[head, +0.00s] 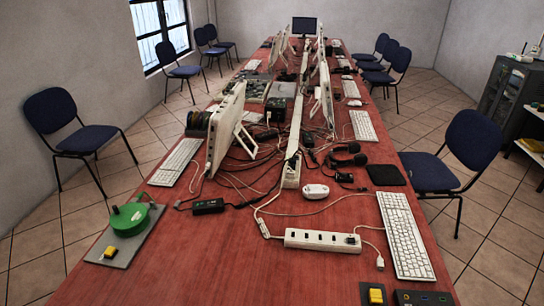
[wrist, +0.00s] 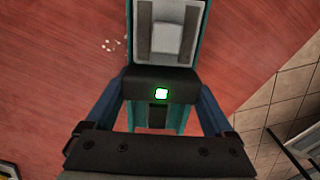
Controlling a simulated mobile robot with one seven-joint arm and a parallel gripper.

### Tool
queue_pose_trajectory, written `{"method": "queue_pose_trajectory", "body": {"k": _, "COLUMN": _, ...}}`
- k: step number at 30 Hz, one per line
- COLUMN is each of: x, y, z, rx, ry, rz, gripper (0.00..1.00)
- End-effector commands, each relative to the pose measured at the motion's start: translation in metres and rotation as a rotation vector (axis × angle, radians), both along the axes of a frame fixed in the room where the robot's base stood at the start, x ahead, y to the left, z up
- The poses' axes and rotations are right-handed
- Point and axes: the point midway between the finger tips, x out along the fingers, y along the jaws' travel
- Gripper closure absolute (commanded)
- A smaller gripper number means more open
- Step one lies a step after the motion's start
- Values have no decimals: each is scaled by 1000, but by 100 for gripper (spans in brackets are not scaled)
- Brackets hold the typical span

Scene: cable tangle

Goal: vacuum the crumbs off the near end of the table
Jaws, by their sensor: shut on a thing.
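My gripper (wrist: 159,92) is in the wrist view, its two blue fingers shut on a teal and black device, which looks like a handheld vacuum (wrist: 190,35). It has a pale grey panel and a lit green light. The vacuum is over the red tabletop; its far end runs out of the top of the wrist view. A few white crumbs (wrist: 108,46) lie on the table (wrist: 55,70) to the left of the vacuum. The red table (head: 200,265) also shows in the head view, but I make out no crumbs, gripper or vacuum there.
A power strip (head: 322,241), a white keyboard (head: 405,236) and a green round item on a grey board (head: 130,219) stand towards the near end. Cables lie tangled behind them. A blue chair (head: 450,165) is at the right side. Tiled floor (wrist: 275,100) lies past the table edge.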

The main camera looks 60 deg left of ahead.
Motion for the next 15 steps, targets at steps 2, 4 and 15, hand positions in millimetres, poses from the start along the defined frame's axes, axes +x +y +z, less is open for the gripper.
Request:
{"method": "queue_pose_trajectory", "body": {"k": 2, "x": 3, "y": 4, "z": 0, "rx": 2, "ry": -3, "rz": 1, "gripper": 73}}
{"method": "queue_pose_trajectory", "body": {"k": 4, "x": 5, "y": 6, "z": 0, "rx": 3, "ry": -2, "rz": 1, "gripper": 73}}
{"method": "queue_pose_trajectory", "body": {"k": 15, "x": 16, "y": 18, "z": 0, "rx": 1, "ry": -3, "rz": 1, "gripper": 73}}
